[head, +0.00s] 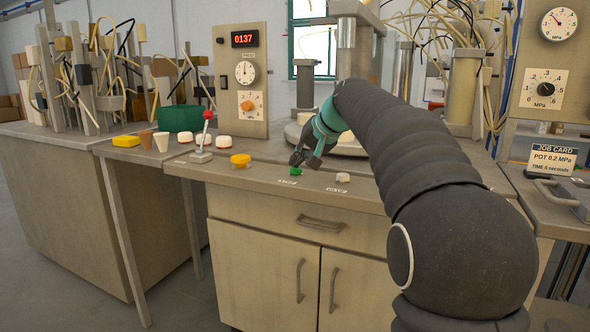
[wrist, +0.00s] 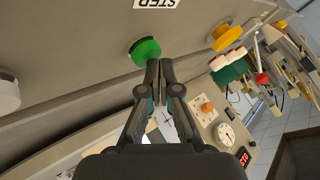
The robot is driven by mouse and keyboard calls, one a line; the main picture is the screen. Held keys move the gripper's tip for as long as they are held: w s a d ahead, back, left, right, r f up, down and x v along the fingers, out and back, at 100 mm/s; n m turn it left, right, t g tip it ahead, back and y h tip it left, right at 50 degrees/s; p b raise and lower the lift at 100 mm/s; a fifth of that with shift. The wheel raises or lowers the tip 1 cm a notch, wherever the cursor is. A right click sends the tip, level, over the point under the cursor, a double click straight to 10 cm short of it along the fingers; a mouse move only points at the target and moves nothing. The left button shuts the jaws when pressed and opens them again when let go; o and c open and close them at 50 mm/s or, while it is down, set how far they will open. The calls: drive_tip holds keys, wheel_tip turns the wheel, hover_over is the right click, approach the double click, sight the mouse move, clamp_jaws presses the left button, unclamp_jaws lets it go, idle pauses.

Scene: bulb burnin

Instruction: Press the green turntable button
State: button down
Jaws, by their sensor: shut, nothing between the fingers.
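The green button (head: 296,170) is on the bench top near its front edge, and it also shows in the wrist view (wrist: 145,50). A label reading STEP (wrist: 157,3) lies beside it. My gripper (head: 305,160) is right above the button, its fingers shut and empty, pointing down. In the wrist view the shut fingertips (wrist: 159,66) overlap the button's edge; whether they touch it I cannot tell. The round turntable (head: 297,131) is behind my gripper and partly hidden by my arm.
A yellow button (head: 240,160) and a red-knobbed lever (head: 207,116) stand to the left. A white button (head: 343,178) is to the right. A gauge panel (head: 240,82) rises behind. A job card (head: 553,158) stands at the far right.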

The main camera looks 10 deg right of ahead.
sight(298, 169)
drive_tip(key=shift+f, duration=0.3)
drive_tip(key=shift+r, duration=0.2)
idle(0.4)
drive_tip(key=shift+r+p, duration=0.75)
drive_tip(key=shift+r, duration=0.15)
wheel_tip(298, 169, up, 3)
drive_tip(key=p, duration=0.2)
drive_tip(key=shift+p, duration=0.4)
drive_tip(key=shift+r+p, duration=0.45)
drive_tip(key=shift+r, duration=0.4)
